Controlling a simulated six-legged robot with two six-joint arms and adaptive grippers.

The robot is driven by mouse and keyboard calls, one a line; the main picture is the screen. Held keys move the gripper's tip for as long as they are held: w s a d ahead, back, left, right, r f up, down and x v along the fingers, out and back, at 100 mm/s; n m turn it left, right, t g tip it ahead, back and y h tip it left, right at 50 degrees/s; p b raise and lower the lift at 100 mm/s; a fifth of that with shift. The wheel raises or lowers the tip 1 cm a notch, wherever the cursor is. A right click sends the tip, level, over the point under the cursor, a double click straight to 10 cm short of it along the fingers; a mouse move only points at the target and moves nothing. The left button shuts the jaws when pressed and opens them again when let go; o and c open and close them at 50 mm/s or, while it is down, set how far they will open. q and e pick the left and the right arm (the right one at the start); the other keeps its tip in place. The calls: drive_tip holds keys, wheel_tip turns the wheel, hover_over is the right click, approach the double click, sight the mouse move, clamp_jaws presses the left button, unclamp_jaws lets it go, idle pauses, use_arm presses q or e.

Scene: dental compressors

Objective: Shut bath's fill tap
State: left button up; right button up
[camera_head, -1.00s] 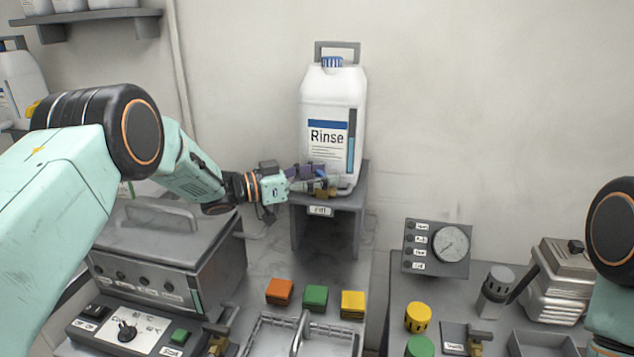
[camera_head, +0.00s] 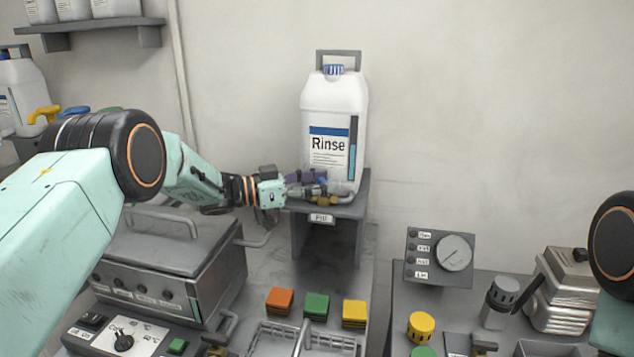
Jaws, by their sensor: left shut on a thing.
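The white Rinse canister (camera_head: 333,115) stands on a small grey stand (camera_head: 345,208) against the wall, above a tag that reads "Fill". The fill tap (camera_head: 325,200), a brass fitting, shows at the canister's base on the stand. My left gripper (camera_head: 312,186) reaches in from the left at the canister's lower front and is shut on the tap's handle, which the fingers mostly hide. The bath (camera_head: 165,255), a grey metal unit with a lid, stands at the left below my arm. My right gripper is out of view; only part of that arm shows at the right edge.
Orange (camera_head: 280,301), green (camera_head: 317,306) and yellow (camera_head: 354,313) blocks lie on the counter before the stand, behind a wire basket (camera_head: 290,338). A gauge panel (camera_head: 439,257) and a grey machine (camera_head: 562,290) stand at the right. The wall right of the canister is clear.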

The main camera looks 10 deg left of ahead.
use_arm(q)
drive_tip(key=shift+w+d+r, duration=0.1)
drive_tip(key=shift+d+r, duration=0.2)
drive_tip(key=shift+r, duration=0.2)
drive_tip(key=o, duration=0.8)
drive_tip(key=shift+o, duration=1.4)
drive_tip(key=shift+w+d, duration=0.15)
drive_tip(key=shift+d, duration=0.05)
drive_tip(key=shift+f, duration=0.1)
